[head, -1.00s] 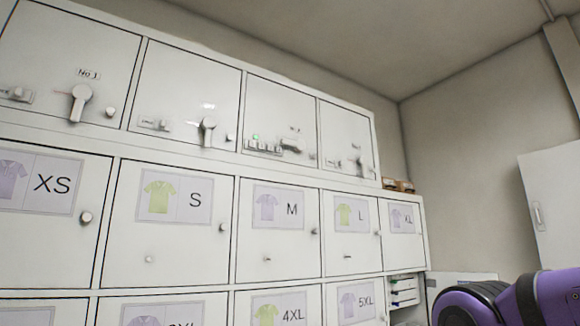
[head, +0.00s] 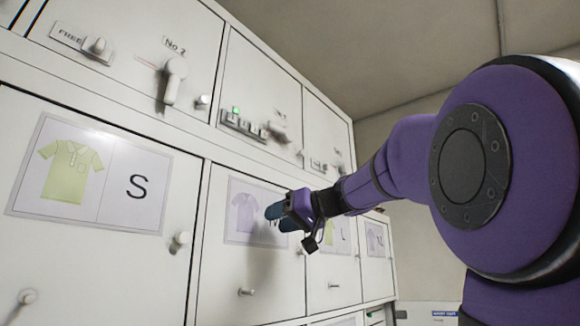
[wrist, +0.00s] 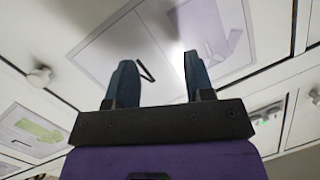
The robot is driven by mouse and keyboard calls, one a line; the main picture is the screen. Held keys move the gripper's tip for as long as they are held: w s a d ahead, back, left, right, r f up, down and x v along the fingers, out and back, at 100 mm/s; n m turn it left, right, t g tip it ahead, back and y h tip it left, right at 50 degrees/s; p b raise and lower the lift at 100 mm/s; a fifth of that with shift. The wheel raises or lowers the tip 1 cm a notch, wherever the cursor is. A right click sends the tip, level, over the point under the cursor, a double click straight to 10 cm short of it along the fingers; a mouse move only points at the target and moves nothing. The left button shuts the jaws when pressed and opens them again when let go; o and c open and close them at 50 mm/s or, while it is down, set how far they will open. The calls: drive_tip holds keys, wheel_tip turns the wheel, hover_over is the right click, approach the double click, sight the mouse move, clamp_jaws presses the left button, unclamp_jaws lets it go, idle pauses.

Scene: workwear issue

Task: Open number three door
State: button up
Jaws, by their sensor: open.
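The third door (head: 262,85) of the top locker row stands shut to the right of the No.2 door (head: 120,40). Its label is too small to read. It has a pale lever handle (head: 278,131) lying roughly level, and a switch strip (head: 243,125) with a lit green light (head: 236,110). My gripper (head: 274,219) is below this door, in front of the M door's label. In the wrist view my gripper (wrist: 160,65) is open and empty, its two dark fingers pointing at the white locker fronts. I cannot tell if they touch.
Below are the S door (head: 80,240) and the M door (head: 225,275), with small protruding knobs such as the S door's knob (head: 180,241). My arm fills the right side.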

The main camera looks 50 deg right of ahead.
drive_tip(key=s+d+r+t+h, duration=0.15)
drive_tip(key=d+r+t, duration=0.25)
drive_tip(key=d+r, duration=0.55)
drive_tip(key=n+t, duration=0.2)
drive_tip(key=t, duration=0.1)
approach(304, 152)
drive_tip(key=x, duration=0.8)
drive_tip(key=shift+w+a, duration=0.2)
drive_tip(key=shift+w, duration=0.2)
drive_tip(key=shift+c, duration=0.2)
drive_tip(key=shift+h, duration=0.35)
clamp_jaws()
